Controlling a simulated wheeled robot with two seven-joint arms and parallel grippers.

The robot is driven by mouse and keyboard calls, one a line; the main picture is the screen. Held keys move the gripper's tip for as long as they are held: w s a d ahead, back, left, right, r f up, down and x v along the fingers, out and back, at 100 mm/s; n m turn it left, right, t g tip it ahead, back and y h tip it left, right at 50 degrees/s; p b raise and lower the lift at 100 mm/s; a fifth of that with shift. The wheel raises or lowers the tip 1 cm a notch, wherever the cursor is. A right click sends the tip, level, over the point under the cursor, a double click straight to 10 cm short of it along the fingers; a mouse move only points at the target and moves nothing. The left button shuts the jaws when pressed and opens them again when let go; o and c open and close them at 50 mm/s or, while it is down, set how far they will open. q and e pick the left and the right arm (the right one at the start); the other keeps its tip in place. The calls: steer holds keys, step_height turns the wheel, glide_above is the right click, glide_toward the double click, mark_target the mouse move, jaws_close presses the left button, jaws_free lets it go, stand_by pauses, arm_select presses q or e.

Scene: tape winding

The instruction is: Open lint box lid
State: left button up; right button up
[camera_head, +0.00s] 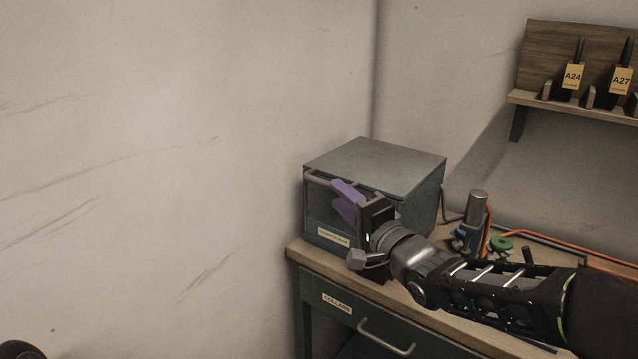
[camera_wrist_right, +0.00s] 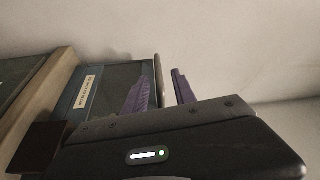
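The lint box (camera_head: 428,205) is a grey-green metal box on the bench, with its flat lid (camera_head: 375,160) down. A grey bar handle (camera_head: 322,178) runs along the lid's front edge; a pale label sits low on the front. My right gripper (camera_head: 346,199) is at the box front, with its purple fingers apart. In the right wrist view the fingers (camera_wrist_right: 160,91) are spread, and the handle's end (camera_wrist_right: 158,82) shows between them with gaps on both sides. The lint box front (camera_wrist_right: 100,92) lies left of them. My left gripper is not seen.
A drawer labelled COLLARS (camera_head: 338,303) is under the bench top (camera_head: 300,248). Right of the box stand a metal cylinder (camera_head: 476,208), a green knob (camera_head: 501,243) and an orange cable (camera_head: 575,246). A wall rack (camera_head: 530,97) holds tagged tools. The wall is close on the left.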

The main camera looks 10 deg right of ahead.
mark_target(322, 181)
steer(key=x, duration=0.8)
steer(key=shift+d+f, duration=0.1)
jaws_close()
stand_by(1.4)
